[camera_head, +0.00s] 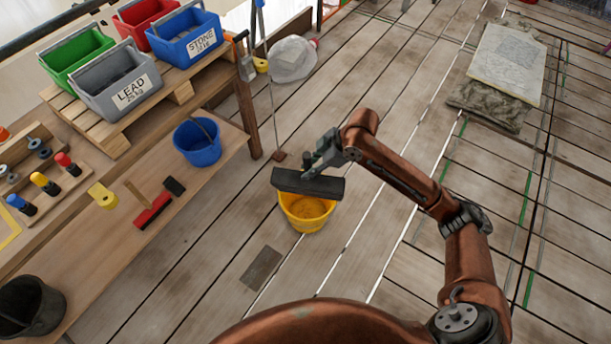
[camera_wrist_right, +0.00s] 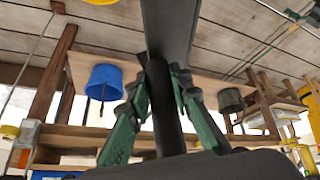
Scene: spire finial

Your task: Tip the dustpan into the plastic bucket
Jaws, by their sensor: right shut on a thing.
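The dark grey dustpan (camera_head: 308,184) is in the air over the yellow bucket (camera_head: 306,212) in the head view and hides the back of its rim. The bucket stands upright on the floor, with an orange-yellow inside. My right gripper (camera_head: 316,165) is shut on the dustpan's handle. In the right wrist view, the green fingers of my right gripper (camera_wrist_right: 163,85) close around the dark handle, and the dustpan (camera_wrist_right: 168,25) reaches to the top edge. Whether anything lies in the pan I cannot tell. My left gripper is not in view.
A wooden bench at left holds a blue bucket (camera_head: 197,142), a red brush (camera_head: 153,210) and a black bucket (camera_head: 30,305). Labelled crates (camera_head: 115,83) stand on a pallet behind. A plastic bag (camera_head: 291,60) and stacked slabs (camera_head: 507,62) lie on the floor. The floor around the yellow bucket is mostly clear.

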